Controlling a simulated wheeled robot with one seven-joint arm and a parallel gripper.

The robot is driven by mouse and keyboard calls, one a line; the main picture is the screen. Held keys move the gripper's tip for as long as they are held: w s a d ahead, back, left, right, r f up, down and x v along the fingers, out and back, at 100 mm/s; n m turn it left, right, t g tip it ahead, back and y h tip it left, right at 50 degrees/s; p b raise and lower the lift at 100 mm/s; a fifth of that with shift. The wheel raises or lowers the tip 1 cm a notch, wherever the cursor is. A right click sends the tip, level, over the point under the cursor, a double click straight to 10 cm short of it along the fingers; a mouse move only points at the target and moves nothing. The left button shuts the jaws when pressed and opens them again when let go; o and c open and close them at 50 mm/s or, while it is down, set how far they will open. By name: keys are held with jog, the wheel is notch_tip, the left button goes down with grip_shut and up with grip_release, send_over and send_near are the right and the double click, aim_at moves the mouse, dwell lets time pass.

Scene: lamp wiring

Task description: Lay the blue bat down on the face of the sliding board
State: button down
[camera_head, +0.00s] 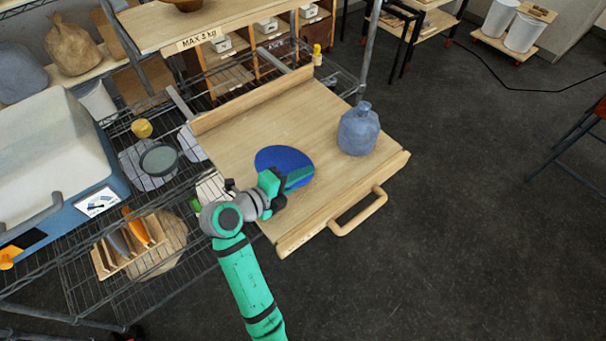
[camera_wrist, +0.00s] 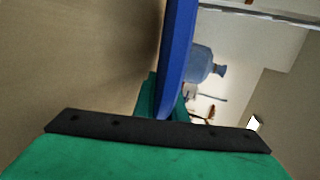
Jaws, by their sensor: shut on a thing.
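The blue bat (camera_head: 283,160) is a flat round disc over the front left part of the wooden sliding board (camera_head: 262,115). My gripper (camera_head: 277,184) is shut on the bat's near edge, and its green fingers hide part of the disc. In the wrist view the bat (camera_wrist: 178,55) shows edge-on between the fingers (camera_wrist: 163,105). The board's face (camera_wrist: 75,55) fills the left of that view, roughly along the bat, with a dark shadow beside it. I cannot tell whether the bat touches the board.
A blue-grey jug (camera_head: 358,129) stands on the board, right of the bat. The board has a wooden handle (camera_head: 358,213) at its front and a raised strip along its back. A wire rack (camera_head: 165,160) with pans lies to the left. Open floor lies to the right.

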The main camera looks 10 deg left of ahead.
jog(key=c, duration=1.7)
grip_release()
jog(key=shift+s+f, duration=0.1)
jog(key=shift+f, duration=0.1)
jog(key=v, duration=1.1)
jog(key=shift+r, duration=0.25)
jog(key=shift+d, duration=0.1)
